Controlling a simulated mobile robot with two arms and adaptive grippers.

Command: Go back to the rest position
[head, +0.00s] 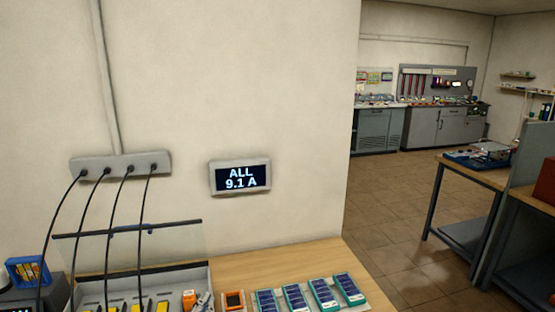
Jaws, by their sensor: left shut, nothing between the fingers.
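What seems to be the tip of my left gripper (203,301) shows at the bottom edge, beside a small orange item (189,297) at the right end of the grey charger tray (200,272). It is shut and empty. Most of it and its arm are cut off by the frame. My right gripper is not in view.
Several blue-and-teal battery packs (295,296) lie in a row on the wooden bench (310,258). Black cables drop from a wall socket strip (121,165) to the tray. A wall display (240,177) reads "ALL 9.1 A". Open tiled floor (395,225) lies to the right.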

